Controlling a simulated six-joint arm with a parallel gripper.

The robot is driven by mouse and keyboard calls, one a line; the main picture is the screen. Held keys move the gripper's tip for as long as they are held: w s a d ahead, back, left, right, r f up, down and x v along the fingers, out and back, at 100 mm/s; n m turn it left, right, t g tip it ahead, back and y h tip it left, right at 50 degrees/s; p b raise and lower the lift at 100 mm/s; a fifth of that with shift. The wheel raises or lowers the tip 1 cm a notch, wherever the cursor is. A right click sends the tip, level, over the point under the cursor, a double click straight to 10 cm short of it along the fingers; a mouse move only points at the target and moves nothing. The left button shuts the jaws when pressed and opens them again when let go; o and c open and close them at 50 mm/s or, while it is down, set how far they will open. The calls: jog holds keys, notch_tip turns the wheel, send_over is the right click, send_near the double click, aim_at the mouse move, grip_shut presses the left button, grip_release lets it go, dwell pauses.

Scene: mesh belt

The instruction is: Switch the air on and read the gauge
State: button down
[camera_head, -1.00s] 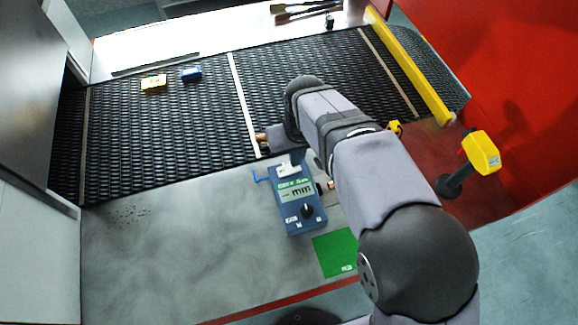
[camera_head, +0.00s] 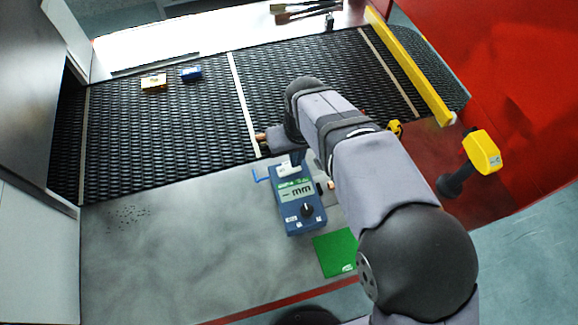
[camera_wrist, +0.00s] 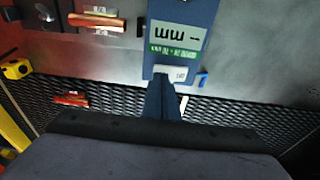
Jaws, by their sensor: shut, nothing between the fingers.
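The display (camera_wrist: 178,35), upside down in the wrist view, shows a dash and what look like the letters "mm". My gripper (camera_wrist: 164,88) is shut and empty, its fingertips at the white tab (camera_wrist: 170,73). I cannot tell whether they press it. In the head view my gripper (camera_head: 297,160) is partly hidden by my arm. A blue hook-shaped part (camera_head: 260,175) sticks out beside the gauge.
A black mesh belt (camera_head: 160,125) runs behind the gauge. A green square (camera_head: 336,252) lies in front. A yellow-headed part on a dark stem (camera_head: 482,152) and a yellow rail (camera_head: 415,70) stand at right. Yellow (camera_head: 153,82) and blue (camera_head: 190,74) blocks lie on the belt.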

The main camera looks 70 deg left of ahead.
jog(key=shift+f, duration=0.5)
jog(key=shift+r, duration=0.1)
notch_tip(320, 180, up, 7)
jog(key=p, duration=0.5)
dwell(0.6)
dwell(0.4)
jog(key=w+d+m+h+b, duration=0.15)
jog(key=w+d+m, duration=0.65)
jog(key=w+d, duration=1.5)
jog(key=w+d+f+m+b, duration=0.1)
jog(key=w+d+m, duration=0.15)
jog(key=d, duration=0.65)
jog(key=w+d+m, duration=0.2)
jog(key=d+m, duration=0.1)
jog(key=d, duration=0.6)
jog(key=s+d+f+m, duration=0.2)
jog(key=s+d+m, duration=0.2)
jog(key=d, duration=0.9)
jog(key=s+b, duration=0.1)
jog(key=s, duration=0.2)
jog(key=shift+f, duration=0.35)
